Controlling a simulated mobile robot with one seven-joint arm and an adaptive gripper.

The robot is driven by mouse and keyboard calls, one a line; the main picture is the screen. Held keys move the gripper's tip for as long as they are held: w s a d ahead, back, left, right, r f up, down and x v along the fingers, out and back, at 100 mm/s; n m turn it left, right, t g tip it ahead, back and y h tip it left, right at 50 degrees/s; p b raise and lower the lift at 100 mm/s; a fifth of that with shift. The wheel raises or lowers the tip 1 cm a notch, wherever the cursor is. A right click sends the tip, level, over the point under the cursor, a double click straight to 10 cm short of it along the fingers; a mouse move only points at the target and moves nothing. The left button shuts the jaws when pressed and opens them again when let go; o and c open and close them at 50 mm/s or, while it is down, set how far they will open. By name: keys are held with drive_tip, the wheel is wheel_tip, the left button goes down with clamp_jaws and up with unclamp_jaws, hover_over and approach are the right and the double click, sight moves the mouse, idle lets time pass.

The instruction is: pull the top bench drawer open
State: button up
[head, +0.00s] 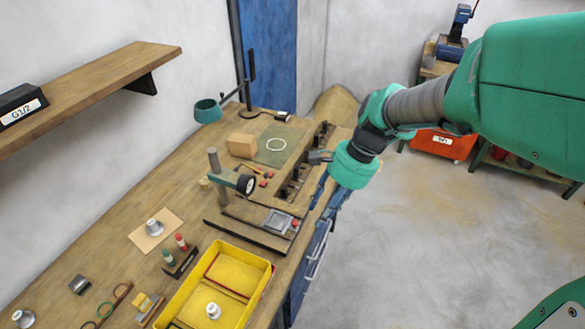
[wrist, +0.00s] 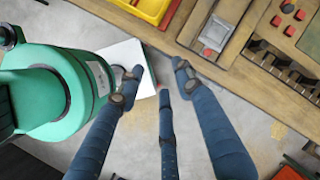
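The wooden bench (head: 146,260) runs along the left wall. Blue drawer fronts (head: 320,228) with pale bar handles show steeply from above under its right-hand edge. They look shut, but I cannot clearly tell the top drawer from those below. My gripper (head: 319,157) is beyond these handles, near the bench's far right edge. In the wrist view its blue fingers (wrist: 158,80) are spread apart with nothing between them, so it is open and empty. They show against the floor beside the bench edge; no handle is clearly visible there.
A yellow tray (head: 262,262), a small scale (head: 278,221) and a slotted wooden rack (head: 300,185) sit near the bench's front edge. A lamp (head: 209,110) stands at the back. An orange bin (head: 443,146) is across the room. The floor (head: 430,240) right of the bench is clear.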

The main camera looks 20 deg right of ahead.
drive_tip(key=w+d+f+m+t+y, duration=0.1)
drive_tip(key=w+d+f+m+y, duration=0.3)
drive_tip(key=f+m, duration=0.45)
drive_tip(key=w+d+f+m+t+y, duration=0.1)
drive_tip(key=w+d+f+m+y, duration=0.15)
drive_tip(key=d+f+m, duration=0.6)
drive_tip(key=s+d+f+m+t+y, duration=0.15)
drive_tip(key=d+f+m+t, duration=0.3)
drive_tip(key=f+m, duration=0.6)
drive_tip(key=m+t+h, duration=0.1)
drive_tip(key=m+t, duration=0.3)
drive_tip(key=m, duration=0.1)
approach(324, 240)
drive_tip(key=v, duration=0.6)
drive_tip(key=shift+b, duration=0.35)
drive_tip(key=shift+w, duration=0.1)
drive_tip(key=shift+b+x, duration=1)
drive_tip(key=shift+x, duration=5.9)
drive_tip(key=shift+c, duration=0.5)
clamp_jaws()
